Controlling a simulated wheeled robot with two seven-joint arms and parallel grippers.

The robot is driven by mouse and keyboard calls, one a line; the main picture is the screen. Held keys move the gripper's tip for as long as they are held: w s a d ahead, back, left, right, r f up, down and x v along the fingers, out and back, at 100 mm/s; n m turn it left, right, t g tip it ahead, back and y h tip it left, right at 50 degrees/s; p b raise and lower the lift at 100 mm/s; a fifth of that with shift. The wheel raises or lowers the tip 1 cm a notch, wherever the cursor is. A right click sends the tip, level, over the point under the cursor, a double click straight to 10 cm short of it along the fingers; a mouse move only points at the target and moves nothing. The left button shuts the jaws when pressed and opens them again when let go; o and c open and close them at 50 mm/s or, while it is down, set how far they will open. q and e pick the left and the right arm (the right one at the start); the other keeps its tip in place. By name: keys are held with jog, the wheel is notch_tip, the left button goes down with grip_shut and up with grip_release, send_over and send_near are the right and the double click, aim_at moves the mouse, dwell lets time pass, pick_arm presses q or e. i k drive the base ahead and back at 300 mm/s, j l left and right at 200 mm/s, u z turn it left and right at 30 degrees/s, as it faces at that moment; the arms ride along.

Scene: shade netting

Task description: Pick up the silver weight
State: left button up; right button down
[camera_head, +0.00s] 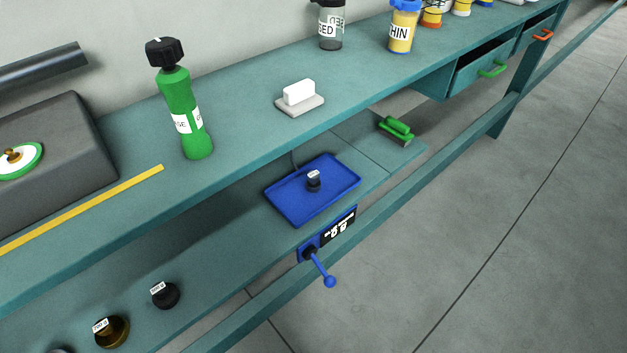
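No weight that is clearly silver shows. A grey rounded top (60,350) is cut off by the bottom edge at the lower left; I cannot tell if it is the silver weight. Beside it on the lower shelf stand a brass-brown weight (113,333) and a black weight (166,297), each with a white label. A small dark weight with a white label (314,184) stands on the blue tray of a scale (284,206). Neither of my grippers is in view.
The upper shelf (240,150) overhangs the lower shelf (215,265). It holds a green bottle (188,118), a white block (299,92) and several containers. A blue lever (322,270) juts from the scale's front. A green-handled brush (397,130) lies right of the scale. Drawers hang at the upper right.

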aim_at(312, 184)
jog(key=j+u, duration=0.25)
jog(key=j, duration=0.4)
jog(key=j+u, duration=0.25)
jog(key=j, duration=0.4)
